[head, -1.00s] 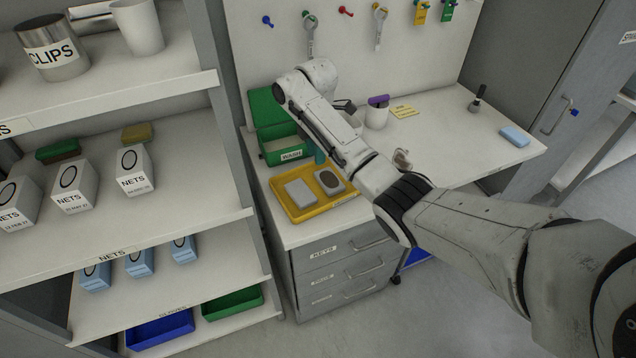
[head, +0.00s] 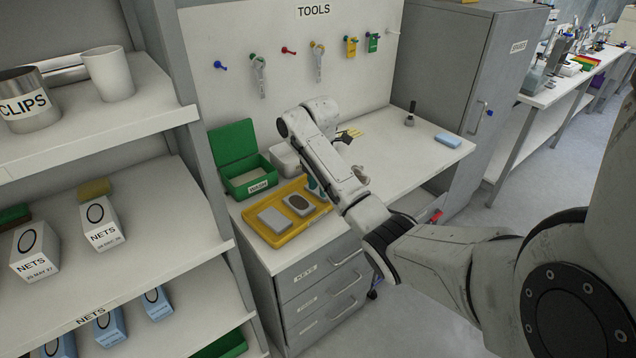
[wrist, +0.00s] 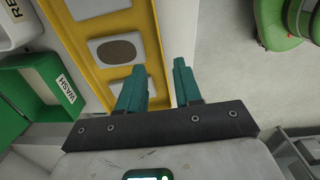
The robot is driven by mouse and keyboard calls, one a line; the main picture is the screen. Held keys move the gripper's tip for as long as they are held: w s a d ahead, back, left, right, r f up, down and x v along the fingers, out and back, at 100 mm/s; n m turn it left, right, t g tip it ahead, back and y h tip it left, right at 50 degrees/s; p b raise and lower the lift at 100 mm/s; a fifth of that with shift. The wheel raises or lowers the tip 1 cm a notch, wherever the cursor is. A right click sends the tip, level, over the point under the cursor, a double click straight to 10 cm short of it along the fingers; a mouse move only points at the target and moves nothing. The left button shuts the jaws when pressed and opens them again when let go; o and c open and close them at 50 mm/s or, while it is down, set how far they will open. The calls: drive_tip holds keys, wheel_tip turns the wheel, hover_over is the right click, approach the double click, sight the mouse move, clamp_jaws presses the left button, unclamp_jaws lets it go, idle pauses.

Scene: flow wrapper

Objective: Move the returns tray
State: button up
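A yellow tray (head: 272,240) lies on the counter above the drawers. No label that I can read shows on it. It carries a light grey block (head: 274,220) and a grey piece with a dark oval (head: 298,204). My gripper (head: 314,187) is at the tray's right edge, partly hidden by my arm. In the wrist view my gripper (wrist: 160,66) has its two teal fingers apart with nothing clamped between them. The tray's rim (wrist: 158,60) shows in the gap between them; I cannot tell how far below the fingertips it is.
An open green box (head: 250,181) labelled WASH stands behind the tray, beside a white container (head: 285,160). The white container's label starts "RE" in the wrist view (wrist: 14,10). Shelves with NETS boxes (head: 102,222) rise at left. The counter's right part is mostly clear.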

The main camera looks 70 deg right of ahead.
sight(319, 210)
wheel_tip(319, 210, down, 10)
drive_tip(key=shift+f+p, duration=0.1)
drive_tip(key=shift+p, duration=0.2)
idle(0.3)
clamp_jaws()
idle(0.4)
